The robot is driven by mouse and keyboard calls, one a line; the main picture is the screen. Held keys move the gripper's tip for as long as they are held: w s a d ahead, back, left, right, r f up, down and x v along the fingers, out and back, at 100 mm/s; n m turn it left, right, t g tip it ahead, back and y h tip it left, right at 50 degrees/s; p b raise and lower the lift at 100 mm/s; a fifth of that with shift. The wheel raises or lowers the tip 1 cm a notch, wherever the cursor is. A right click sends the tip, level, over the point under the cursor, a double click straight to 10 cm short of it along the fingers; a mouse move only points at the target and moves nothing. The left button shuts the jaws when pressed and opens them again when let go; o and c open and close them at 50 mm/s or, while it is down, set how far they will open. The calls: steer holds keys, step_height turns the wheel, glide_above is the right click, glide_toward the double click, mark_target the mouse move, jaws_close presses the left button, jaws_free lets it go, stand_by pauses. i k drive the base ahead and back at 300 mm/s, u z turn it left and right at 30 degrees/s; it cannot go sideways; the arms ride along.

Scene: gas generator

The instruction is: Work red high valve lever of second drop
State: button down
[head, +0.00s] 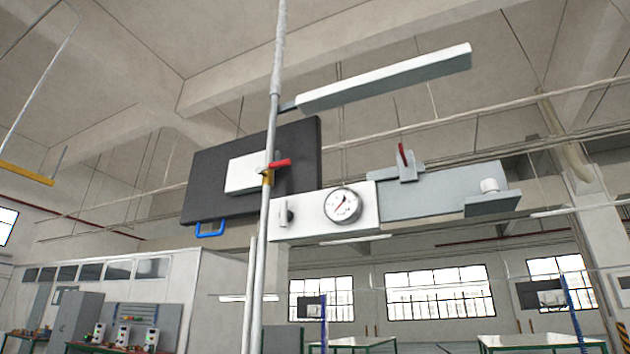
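A red valve lever (280,163) sits high on a grey vertical drop pipe (270,125). It points to the right, roughly level, across the pipe. A yellow valve body (267,176) is just below it on the pipe. A second red lever (403,153) stands nearly upright on a grey bracket further right. I cannot tell from this view which drop is the second one. My gripper is not in view.
Behind the pipe is a dark panel (215,178) with a blue handle (210,229). A white box with a round gauge (343,205) and a grey panel (440,190) extend right. A long grey bar (385,78) juts out above. Tables (540,341) stand far below.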

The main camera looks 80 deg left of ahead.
mark_target(278, 164)
steer(key=u, duration=3)
